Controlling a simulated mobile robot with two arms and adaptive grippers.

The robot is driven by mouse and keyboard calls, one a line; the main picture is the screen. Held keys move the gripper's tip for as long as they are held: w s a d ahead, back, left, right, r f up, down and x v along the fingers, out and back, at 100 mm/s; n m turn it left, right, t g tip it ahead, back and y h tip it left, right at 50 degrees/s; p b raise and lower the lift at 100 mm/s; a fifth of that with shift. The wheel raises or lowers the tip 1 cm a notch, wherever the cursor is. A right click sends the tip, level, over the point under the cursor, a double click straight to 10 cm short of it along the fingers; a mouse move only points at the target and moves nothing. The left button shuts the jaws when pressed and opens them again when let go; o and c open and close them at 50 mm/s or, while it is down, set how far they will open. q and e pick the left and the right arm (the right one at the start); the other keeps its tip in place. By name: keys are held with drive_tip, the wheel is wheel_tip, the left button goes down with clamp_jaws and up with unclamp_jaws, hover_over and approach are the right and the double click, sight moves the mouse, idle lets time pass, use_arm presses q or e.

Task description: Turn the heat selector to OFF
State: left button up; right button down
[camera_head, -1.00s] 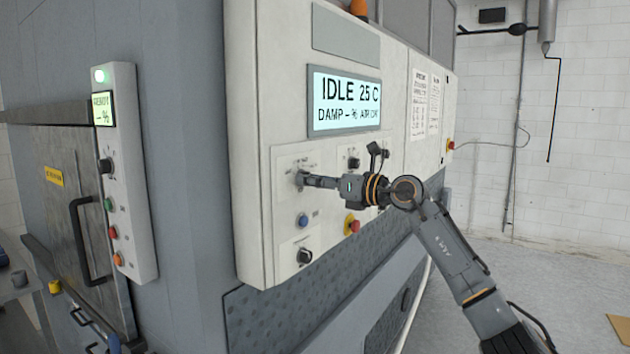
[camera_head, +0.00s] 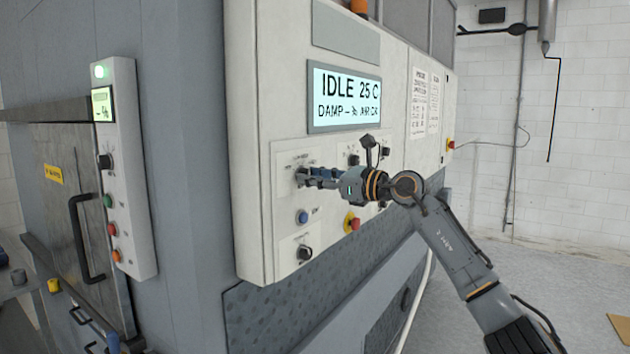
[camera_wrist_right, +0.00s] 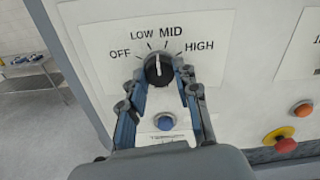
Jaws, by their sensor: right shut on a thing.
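The heat selector (camera_wrist_right: 159,70) is a round black knob on a white label marked OFF, LOW, MID and HIGH from left to right. Its pale pointer line points roughly up, near LOW and MID; which of the two it is set on I cannot tell. My right gripper (camera_wrist_right: 161,82) is shut on the knob, with one finger at each side. In the head view, the same right gripper (camera_head: 305,178) reaches the control panel (camera_head: 262,150) from the right and partly hides the knob. My left gripper is not in view.
A blue button (camera_head: 302,217) sits below the selector, with another black knob (camera_head: 304,253) under it. A red-and-yellow emergency stop (camera_head: 352,222) is to the right, close under my arm. A display (camera_head: 345,97) above reads IDLE 25 C.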

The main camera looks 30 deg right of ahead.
drive_tip(key=n+b, duration=0.2)
drive_tip(key=n, duration=0.9)
drive_tip(key=shift+n, duration=0.4)
idle(0.3)
drive_tip(key=c, duration=1)
unclamp_jaws()
